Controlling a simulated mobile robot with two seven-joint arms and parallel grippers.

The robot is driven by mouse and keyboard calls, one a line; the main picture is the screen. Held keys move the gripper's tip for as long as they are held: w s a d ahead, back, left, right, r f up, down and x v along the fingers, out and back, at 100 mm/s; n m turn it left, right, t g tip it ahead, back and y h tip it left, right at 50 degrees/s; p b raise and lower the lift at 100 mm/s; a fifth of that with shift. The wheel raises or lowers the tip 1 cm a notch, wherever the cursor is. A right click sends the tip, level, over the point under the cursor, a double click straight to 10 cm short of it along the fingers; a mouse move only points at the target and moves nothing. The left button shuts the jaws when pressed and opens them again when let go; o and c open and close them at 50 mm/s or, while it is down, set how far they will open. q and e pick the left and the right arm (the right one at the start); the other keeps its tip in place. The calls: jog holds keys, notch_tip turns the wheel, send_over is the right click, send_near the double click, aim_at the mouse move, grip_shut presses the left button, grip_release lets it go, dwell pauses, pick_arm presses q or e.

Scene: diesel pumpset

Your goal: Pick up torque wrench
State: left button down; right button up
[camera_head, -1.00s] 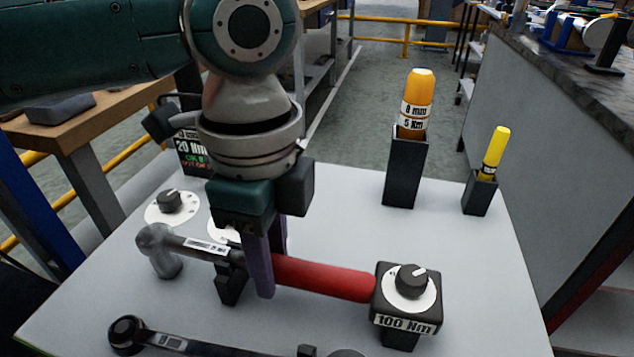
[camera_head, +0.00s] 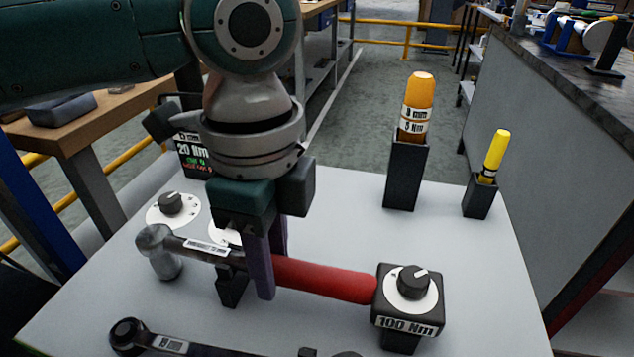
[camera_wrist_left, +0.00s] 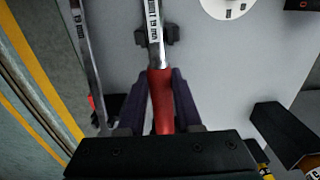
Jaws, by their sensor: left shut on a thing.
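The torque wrench (camera_head: 325,279) has a red handle, a grey shaft with a white label and a grey head at its left end. It lies across the grey table, over a black support (camera_head: 231,286). My left gripper (camera_head: 263,285) comes down from above and is shut on the wrench near where the red handle meets the shaft. In the left wrist view the fingers (camera_wrist_left: 162,100) stand on both sides of the red handle (camera_wrist_left: 161,92). The handle's lower end is hidden there by the gripper body. My right gripper is not in view.
A second, dark wrench (camera_head: 170,344) lies along the front edge. A black dial block (camera_head: 408,302) marked 100 Nm stands at the handle's right end. An orange-handled tool (camera_head: 417,100) and a yellow one (camera_head: 494,155) stand in black holders (camera_head: 404,175) behind. The table's right side is clear.

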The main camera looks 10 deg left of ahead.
pick_arm(q)
notch_tip(320, 180, up, 20)
jog(key=p, duration=0.4)
jog(key=shift+f, duration=0.1)
jog(key=c, duration=1.1)
grip_release()
grip_shut()
